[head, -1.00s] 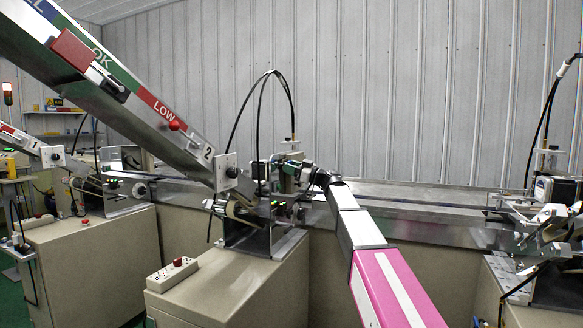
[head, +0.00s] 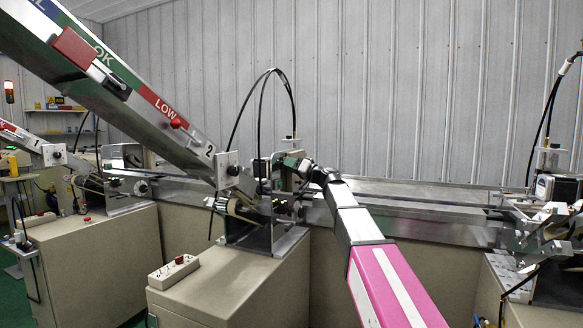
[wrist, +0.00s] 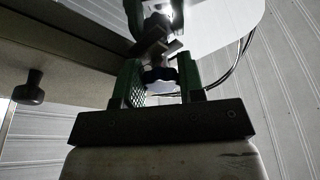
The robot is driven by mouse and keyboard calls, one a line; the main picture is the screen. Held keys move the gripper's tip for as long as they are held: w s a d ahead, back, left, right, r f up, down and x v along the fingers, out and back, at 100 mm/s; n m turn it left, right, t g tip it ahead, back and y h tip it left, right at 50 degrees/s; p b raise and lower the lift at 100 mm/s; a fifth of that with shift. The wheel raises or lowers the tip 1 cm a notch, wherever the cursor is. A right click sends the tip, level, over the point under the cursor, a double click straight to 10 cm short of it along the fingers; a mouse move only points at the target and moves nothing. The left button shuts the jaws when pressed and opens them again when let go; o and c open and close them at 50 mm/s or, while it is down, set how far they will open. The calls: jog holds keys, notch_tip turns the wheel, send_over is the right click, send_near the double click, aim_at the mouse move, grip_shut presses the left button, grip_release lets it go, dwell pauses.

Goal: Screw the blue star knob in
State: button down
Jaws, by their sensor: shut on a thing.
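The star knob (wrist: 157,75) shows in the wrist view between the two green finger pads of my gripper (wrist: 160,84). It looks dark in the shade, so its blue colour is hard to tell. My gripper is shut on it, with one pad at each side. Beyond the knob is a metal bracket of the machine. In the head view my gripper (head: 289,164) is at the top of the middle wrapper unit (head: 268,225); the knob is too small and covered to make out there.
A black round knob (wrist: 29,88) stands off to the left in the wrist view. A sloping chute (head: 140,105) with coloured level marks comes down beside my gripper. Black cables (head: 262,105) arch above it. The conveyor (head: 420,205) runs to the right.

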jog(key=shift+w+a+r, duration=0.1)
jog(key=shift+a+r, duration=0.05)
jog(key=c, duration=0.6)
grip_release()
jog(key=shift+c, duration=0.2)
jog(key=shift+w, duration=0.2)
jog(key=shift+d, duration=0.25)
jog(key=shift+w+d+r+v, duration=0.1)
jog(key=shift+r+v, duration=0.1)
jog(key=shift+v, duration=0.75)
jog(key=shift+w+d+r+v, duration=0.1)
jog(key=shift+r+v, duration=0.1)
jog(key=shift+v, duration=0.75)
jog(key=shift+d+r+v, duration=0.1)
jog(key=shift+r+v, duration=0.05)
jog(key=shift+v, duration=0.8)
jog(key=shift+f, duration=0.1)
